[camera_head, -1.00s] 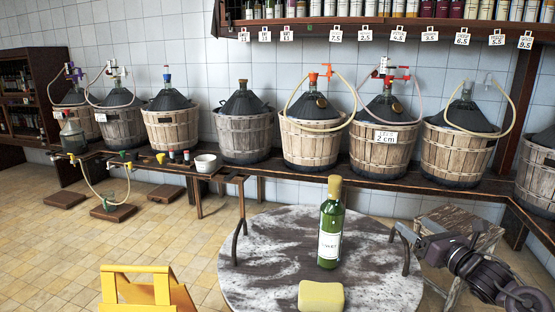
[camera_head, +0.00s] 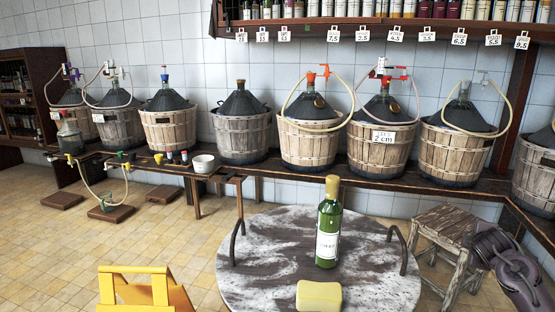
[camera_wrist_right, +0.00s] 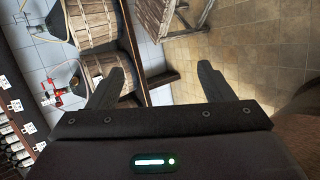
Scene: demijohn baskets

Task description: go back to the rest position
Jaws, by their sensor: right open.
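My right gripper (camera_wrist_right: 157,88) shows in the right wrist view with its two dark fingers spread apart and nothing between them. Beyond the fingers are the tiled floor, a dark bench edge and basketed demijohns. In the head view only a part of my right arm shows at the lower right edge, and its gripper is out of that picture. My left gripper is in neither view. A green corked bottle (camera_head: 328,225) stands upright on the round marble table (camera_head: 262,262). A yellow sponge-like block (camera_head: 319,296) lies on the table in front of it.
A wooden stool (camera_head: 446,232) stands right of the table, close to my right arm. A yellow chair (camera_head: 145,292) is at the front left. Open floor lies at left.

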